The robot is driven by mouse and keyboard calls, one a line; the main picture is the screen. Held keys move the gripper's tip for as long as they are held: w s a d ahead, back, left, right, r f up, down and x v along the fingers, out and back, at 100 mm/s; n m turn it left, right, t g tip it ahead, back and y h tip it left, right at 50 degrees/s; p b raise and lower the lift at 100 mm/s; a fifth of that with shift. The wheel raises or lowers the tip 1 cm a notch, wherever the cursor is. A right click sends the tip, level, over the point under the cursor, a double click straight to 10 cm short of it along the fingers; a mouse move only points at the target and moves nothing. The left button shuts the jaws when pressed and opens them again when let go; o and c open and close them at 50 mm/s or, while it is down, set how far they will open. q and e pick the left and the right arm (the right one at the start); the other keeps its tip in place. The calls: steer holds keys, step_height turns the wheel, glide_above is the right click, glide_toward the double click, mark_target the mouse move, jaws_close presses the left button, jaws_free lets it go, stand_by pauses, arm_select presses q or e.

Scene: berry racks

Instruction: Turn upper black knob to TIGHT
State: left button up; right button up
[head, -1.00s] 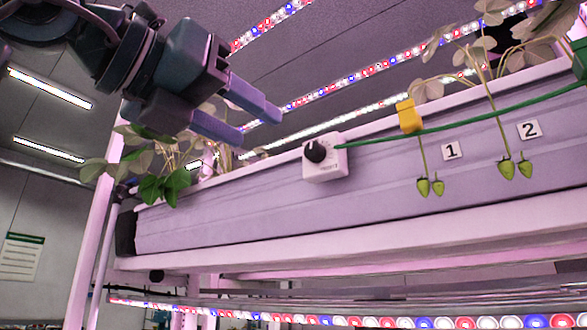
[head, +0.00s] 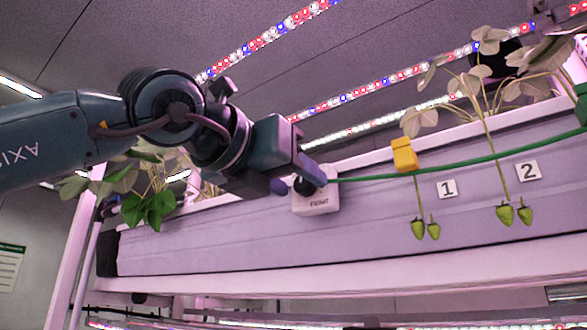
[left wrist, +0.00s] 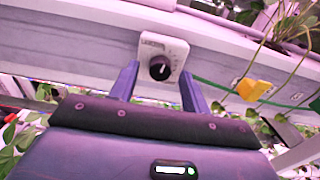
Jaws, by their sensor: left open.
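The black knob (head: 305,186) sits on a white box (head: 317,204) fixed to the front of the upper trough. In the left wrist view the knob (left wrist: 160,67) shows whole, with a white pointer mark and small lettering on the box (left wrist: 150,43) too small to read fully. My left gripper (head: 298,176) is open in front of the box. In the left wrist view its two fingers (left wrist: 160,84) stand on either side of the knob, apart from it as far as I can tell. In the head view the fingers partly cover the knob. My right gripper is not in view.
A green line (head: 460,160) runs right from the box past a yellow clip (head: 404,155). Number tags 1 (head: 447,189) and 2 (head: 527,171) and hanging green berries (head: 505,214) are to the right. Leafy plants (head: 150,205) hang over the trough's left end (head: 160,248).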

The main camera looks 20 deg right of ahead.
arm_select(q)
steer(key=shift+w+d, duration=0.15)
steer(key=c, duration=1)
